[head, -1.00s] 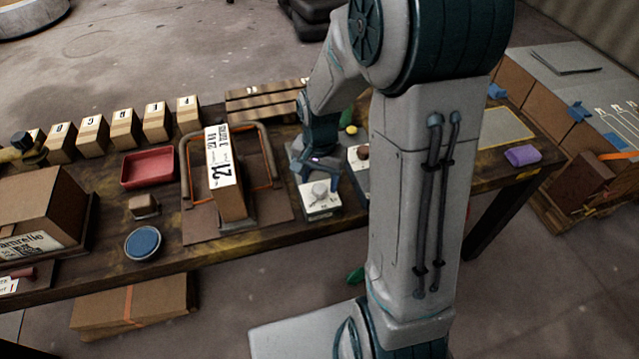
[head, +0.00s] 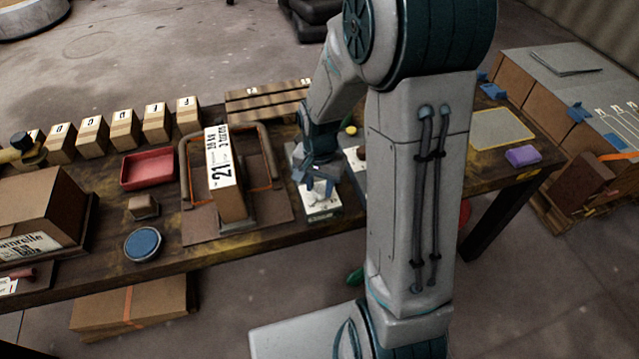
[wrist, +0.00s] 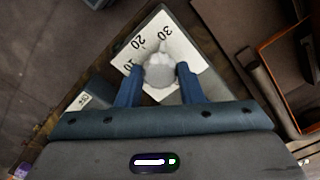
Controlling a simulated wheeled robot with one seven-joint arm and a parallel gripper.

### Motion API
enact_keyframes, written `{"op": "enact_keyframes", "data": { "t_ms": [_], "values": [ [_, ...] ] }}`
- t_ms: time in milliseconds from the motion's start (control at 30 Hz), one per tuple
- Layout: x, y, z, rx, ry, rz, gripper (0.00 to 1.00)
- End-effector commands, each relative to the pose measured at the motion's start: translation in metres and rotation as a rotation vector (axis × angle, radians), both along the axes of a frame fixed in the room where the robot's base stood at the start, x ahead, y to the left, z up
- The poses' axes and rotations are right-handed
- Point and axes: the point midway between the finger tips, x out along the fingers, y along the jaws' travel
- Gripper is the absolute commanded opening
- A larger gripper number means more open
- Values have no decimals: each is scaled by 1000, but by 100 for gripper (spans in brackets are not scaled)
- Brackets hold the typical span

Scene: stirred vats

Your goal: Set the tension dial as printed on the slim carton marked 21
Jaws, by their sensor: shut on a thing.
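The slim carton marked 21 (head: 232,202) stands upright on a brown board inside a frame of bent tubes, its white label with 21 and smaller print on top. The tension dial has a white face (head: 322,205) to the right of the carton, near the table's front edge. In the wrist view its pale knob (wrist: 159,71) sits on the face, with 30, 20 and a partly covered 10 readable. My gripper (head: 320,185) is over the dial, its blue fingers (wrist: 157,80) on either side of the knob and shut on it.
A red tray (head: 148,168), a small brown block (head: 143,206) and a round blue-topped tin (head: 143,244) lie left of the carton. Lettered blocks (head: 123,129) line the back. A purple block (head: 522,156) lies at the right end.

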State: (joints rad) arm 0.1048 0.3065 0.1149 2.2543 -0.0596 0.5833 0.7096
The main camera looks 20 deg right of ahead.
Motion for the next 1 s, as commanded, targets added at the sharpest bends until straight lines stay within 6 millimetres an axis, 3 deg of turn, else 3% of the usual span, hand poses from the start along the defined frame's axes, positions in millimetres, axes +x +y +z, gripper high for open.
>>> {"op": "enact_keyframes", "data": {
  "t_ms": [267, 1000],
  "values": [
    [1, 0, 0, -2, -1, 137, 11],
    [1, -1, 1, -3, -3, 729, 11]
  ]
}}
